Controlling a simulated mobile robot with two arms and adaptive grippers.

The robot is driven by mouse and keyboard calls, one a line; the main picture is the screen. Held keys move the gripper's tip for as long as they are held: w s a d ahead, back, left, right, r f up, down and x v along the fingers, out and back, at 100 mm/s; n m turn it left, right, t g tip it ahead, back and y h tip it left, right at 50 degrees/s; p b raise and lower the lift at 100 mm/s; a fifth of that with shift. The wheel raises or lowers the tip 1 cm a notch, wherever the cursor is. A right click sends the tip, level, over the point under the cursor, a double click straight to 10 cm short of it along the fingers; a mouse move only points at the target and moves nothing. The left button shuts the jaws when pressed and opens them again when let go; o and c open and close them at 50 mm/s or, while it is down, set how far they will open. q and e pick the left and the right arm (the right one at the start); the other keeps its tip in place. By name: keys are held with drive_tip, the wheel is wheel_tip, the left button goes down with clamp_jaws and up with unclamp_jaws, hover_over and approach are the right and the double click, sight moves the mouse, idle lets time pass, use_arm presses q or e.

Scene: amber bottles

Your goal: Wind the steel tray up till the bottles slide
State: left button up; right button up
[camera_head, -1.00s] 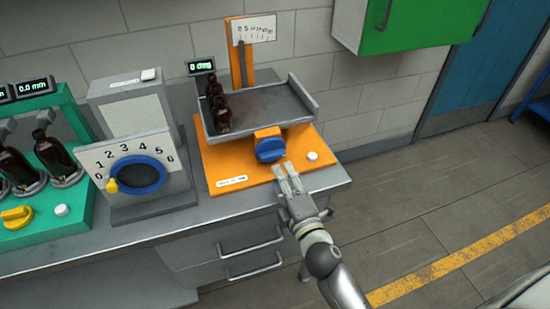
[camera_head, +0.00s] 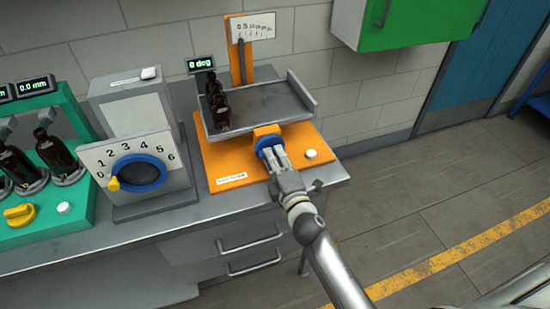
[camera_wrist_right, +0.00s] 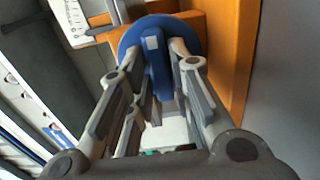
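The grey steel tray (camera_head: 262,104) lies level on the orange tilt stand (camera_head: 232,168). Several dark amber bottles (camera_head: 222,110) stand in a row near its left end. The display (camera_head: 200,65) reads 0 deg. A blue knob (camera_head: 264,144) sits on the stand's front; its raised grip bar shows in the right wrist view (camera_wrist_right: 157,65). My right gripper (camera_head: 275,154) is at the knob, its fingers on either side of the bar. A small gap seems to show beside the bar, so the fingers look open. My left gripper is out of view.
A grey unit with a numbered dial (camera_head: 138,174) stands left of the stand. A green rig (camera_head: 65,195) with bottles is further left. A white button (camera_head: 310,154) is right of the knob. A green cabinet (camera_head: 388,30) hangs at upper right.

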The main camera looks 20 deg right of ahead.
clamp_jaws()
drive_tip(key=shift+m, duration=0.3)
drive_tip(key=m, duration=0.3)
drive_tip(key=shift+m, duration=0.3)
drive_tip(key=m+p, duration=0.1)
drive_tip(key=m, duration=0.3)
drive_tip(key=m+p, duration=0.1)
drive_tip(key=m, duration=0.5)
drive_tip(key=shift+m+p, duration=0.75)
drive_tip(key=shift+m, duration=1.55)
drive_tip(key=o, duration=0.6)
unclamp_jaws()
drive_tip(key=shift+c, duration=0.2)
